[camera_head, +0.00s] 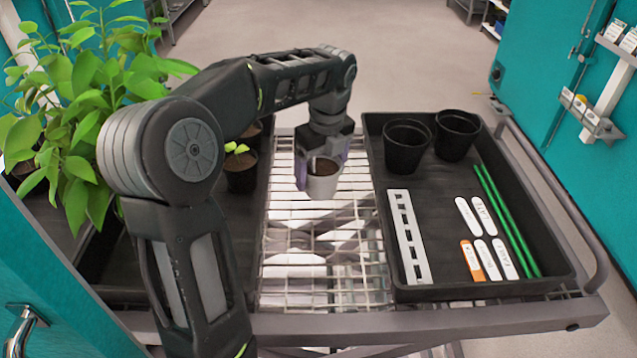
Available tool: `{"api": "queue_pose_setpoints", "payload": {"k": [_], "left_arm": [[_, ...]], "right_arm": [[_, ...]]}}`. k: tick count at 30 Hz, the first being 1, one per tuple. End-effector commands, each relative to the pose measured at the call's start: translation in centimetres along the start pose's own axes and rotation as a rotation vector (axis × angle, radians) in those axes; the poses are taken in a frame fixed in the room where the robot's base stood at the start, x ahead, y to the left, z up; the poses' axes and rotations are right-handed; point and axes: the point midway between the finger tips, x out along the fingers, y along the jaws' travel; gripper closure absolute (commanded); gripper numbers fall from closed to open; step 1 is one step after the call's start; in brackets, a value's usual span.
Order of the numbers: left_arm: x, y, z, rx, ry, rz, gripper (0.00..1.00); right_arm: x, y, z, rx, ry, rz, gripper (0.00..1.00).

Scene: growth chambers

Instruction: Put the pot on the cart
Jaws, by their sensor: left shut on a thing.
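A small light-grey pot (321,188) with dark soil in it is between the fingers of my left gripper (322,172). The gripper is shut on the pot, fingers pointing down, over the bare wire strip between the two trays. The pot looks upright; I cannot tell whether its base touches the wire. The cart (325,272) has a wire-grid top with a grey frame. My right gripper is not in view.
The right black tray (455,290) holds two empty black pots (406,147), a white strip, several labels and two green stakes. The left black tray (262,215) holds dark pots, one with a seedling (236,149). A leafy plant (75,105) stands at left. My left arm hides part of that tray.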

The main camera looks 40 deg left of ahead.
Motion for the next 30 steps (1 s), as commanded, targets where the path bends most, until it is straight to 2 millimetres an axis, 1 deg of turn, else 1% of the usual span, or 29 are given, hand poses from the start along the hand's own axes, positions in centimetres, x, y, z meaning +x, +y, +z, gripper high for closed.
{"api": "queue_pose_setpoints", "payload": {"k": [5,8,12,15,22,26,27,30], "left_arm": [[0.1,0.0,0.0,0.0,0.0,-0.001,0.73],[1.0,0.1,-0.2,0.001,0.001,0.002,0.73],[3.0,0.0,-0.4,0.002,0.001,0.002,0.73],[3.6,0.0,-0.5,0.0,0.0,-0.001,0.73],[3.7,0.0,-0.5,0.0,0.0,-0.002,0.73],[4.0,0.0,-0.5,0.001,0.0,-0.001,0.73],[4.0,0.0,-0.5,0.001,0.001,0.0,0.16],[4.0,0.0,-0.5,0.001,0.001,0.0,0.08]], "right_arm": [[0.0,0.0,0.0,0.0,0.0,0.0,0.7],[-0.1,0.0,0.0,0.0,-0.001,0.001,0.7],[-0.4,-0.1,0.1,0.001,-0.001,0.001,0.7],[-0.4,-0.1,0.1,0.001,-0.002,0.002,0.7],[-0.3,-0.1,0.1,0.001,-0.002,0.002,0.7],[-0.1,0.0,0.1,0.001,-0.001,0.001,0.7],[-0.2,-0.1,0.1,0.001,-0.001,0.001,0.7],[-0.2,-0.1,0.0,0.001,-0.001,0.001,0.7]]}}
